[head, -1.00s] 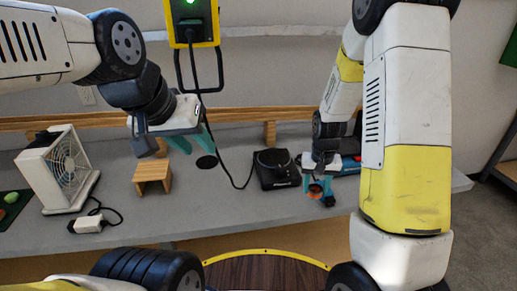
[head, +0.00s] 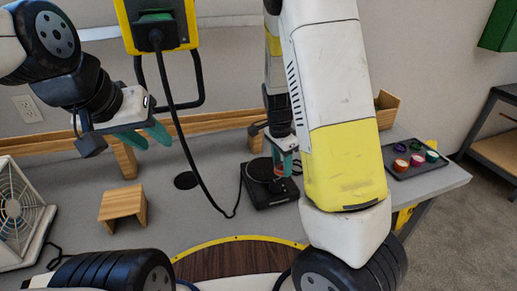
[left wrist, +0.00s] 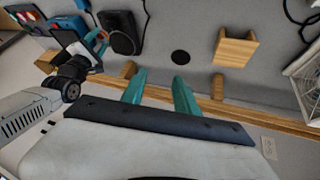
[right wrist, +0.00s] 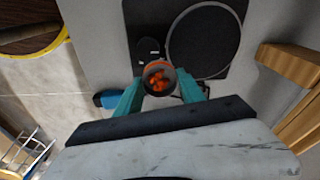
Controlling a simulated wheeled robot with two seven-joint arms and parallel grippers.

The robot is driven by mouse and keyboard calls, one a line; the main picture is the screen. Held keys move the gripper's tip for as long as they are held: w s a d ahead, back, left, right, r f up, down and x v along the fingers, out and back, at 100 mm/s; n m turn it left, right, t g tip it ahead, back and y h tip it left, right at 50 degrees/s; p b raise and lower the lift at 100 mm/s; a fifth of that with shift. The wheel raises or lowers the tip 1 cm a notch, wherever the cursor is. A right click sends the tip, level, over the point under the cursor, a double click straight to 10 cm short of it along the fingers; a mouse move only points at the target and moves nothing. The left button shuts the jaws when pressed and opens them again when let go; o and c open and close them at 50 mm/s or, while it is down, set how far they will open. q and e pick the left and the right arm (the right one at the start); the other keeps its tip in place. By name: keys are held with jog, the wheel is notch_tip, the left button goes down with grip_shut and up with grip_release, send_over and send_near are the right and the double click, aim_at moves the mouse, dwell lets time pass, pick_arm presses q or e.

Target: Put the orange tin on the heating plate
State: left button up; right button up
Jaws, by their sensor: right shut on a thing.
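The orange tin (right wrist: 159,78) is between the fingertips of my right gripper (right wrist: 161,92), which is shut on it. Orange pieces show inside its open top. The heating plate (head: 256,193) is a black box with a round dark disc (right wrist: 204,41), on the grey bench. In the head view, my right gripper (head: 284,163) and the tin are at the plate's right side. In the right wrist view the tin overlaps the plate's near edge, beside the disc; its height above the plate is unclear. My left gripper (head: 151,136) is open and empty above the bench at left.
A dark tray (head: 429,168) with several coloured tins sits at the bench's right end. A small wooden stand (head: 123,206) and a white fan (head: 20,215) are at left. A blue object (right wrist: 108,98) lies near the plate.

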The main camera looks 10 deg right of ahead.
send_over(265, 167)
jog(key=shift+s+f, duration=0.4)
jog(key=shift+w+a+f, duration=0.15)
jog(key=shift+w+f, duration=0.05)
jog(key=shift+w, duration=0.05)
jog(key=shift+f, duration=1.6)
jog(key=shift+f, duration=0.15)
jog(key=o, duration=1.3)
jog(key=shift+o, duration=0.2)
